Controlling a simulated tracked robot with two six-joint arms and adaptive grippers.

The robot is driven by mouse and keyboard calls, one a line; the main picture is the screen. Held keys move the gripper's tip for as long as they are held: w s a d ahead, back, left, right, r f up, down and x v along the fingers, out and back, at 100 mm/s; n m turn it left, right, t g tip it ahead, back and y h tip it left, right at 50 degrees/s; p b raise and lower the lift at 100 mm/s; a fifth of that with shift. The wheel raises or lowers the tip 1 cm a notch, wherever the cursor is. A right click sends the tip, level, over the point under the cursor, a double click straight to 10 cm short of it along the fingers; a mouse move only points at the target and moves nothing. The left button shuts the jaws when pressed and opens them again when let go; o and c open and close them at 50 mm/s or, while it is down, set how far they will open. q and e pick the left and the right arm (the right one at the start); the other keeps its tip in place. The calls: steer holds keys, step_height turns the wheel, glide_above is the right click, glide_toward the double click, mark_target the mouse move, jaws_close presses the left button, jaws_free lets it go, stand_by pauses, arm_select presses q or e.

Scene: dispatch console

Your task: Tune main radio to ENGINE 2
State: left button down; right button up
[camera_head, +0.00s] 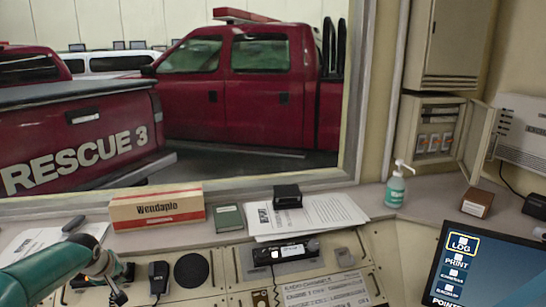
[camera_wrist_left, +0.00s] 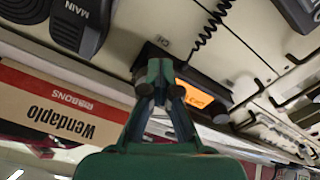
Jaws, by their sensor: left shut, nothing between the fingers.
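The radio nearest my left gripper is a black unit with a lit orange display (camera_wrist_left: 195,97), seen upside down in the left wrist view; its text is too small to read. A "CH" label is on the panel beside it. A hand mic marked MAIN (camera_wrist_left: 82,22) is close by. My left gripper (camera_wrist_left: 158,72) is shut and empty, its fingers in front of the radio's CH end. Whether they touch a knob, I cannot tell. In the head view the left gripper (camera_head: 117,294) hides most of this radio. My right gripper is not in view.
A Wendaplo box (camera_head: 157,207) stands on the ledge behind the panel. A round speaker (camera_head: 191,272) and another black unit with a display (camera_head: 285,252) are to the right. Papers (camera_head: 335,211), a pump bottle (camera_head: 396,187) and a dark screen (camera_head: 482,268) are farther right.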

arm_select(q)
steer(key=shift+w+d+f+b, duration=0.15)
steer(key=shift+d+f+b, duration=0.05)
steer(key=shift+f+b, duration=0.2)
